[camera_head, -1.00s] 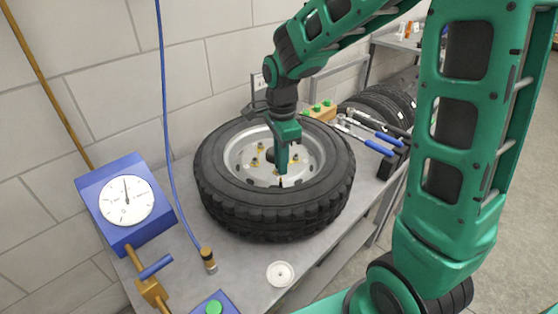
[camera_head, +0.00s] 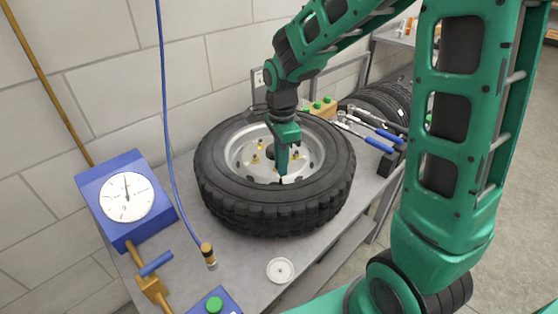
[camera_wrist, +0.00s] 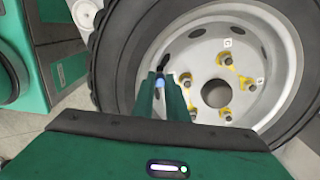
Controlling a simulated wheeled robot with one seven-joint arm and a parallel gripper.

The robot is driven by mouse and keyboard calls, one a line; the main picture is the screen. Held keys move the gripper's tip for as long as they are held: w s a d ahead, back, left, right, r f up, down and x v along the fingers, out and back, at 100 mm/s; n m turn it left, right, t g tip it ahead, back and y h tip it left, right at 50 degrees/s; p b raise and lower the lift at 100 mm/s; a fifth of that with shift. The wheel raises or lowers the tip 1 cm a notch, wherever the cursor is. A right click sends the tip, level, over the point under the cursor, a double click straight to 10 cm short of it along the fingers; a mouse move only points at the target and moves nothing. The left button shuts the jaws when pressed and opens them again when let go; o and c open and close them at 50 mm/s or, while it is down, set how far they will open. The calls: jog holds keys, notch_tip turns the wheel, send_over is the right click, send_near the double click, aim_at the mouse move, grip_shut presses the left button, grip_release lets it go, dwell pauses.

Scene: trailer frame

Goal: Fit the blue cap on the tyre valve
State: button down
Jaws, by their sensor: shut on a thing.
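The tyre (camera_head: 225,205) lies flat on the bench, with its pale steel rim (camera_head: 312,150) facing up. My gripper (camera_head: 281,176) points down over the near part of the rim, close to the tyre's inner edge. In the wrist view my gripper (camera_wrist: 161,86) is shut on the small blue cap (camera_wrist: 160,82), which shows between the fingertips. A dark narrow shape just beyond the fingertips may be the valve, but I cannot tell. Whether the cap touches the valve is hidden by the fingers. In the head view the cap cannot be made out.
A blue gauge box (camera_head: 127,200) and a blue hose (camera_head: 170,165) stand left of the tyre. A white round dish (camera_head: 280,270) and a blue box with a green button (camera_head: 214,304) are in front. A block with green knobs (camera_head: 322,107) and blue-handled tools (camera_head: 378,143) lie behind right.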

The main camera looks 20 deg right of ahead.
jog(key=shift+f, duration=0.75)
jog(key=c, duration=1.5)
grip_release()
jog(key=shift+o, duration=0.2)
jog(key=shift+s, duration=0.1)
jog(key=shift+c, duration=0.3)
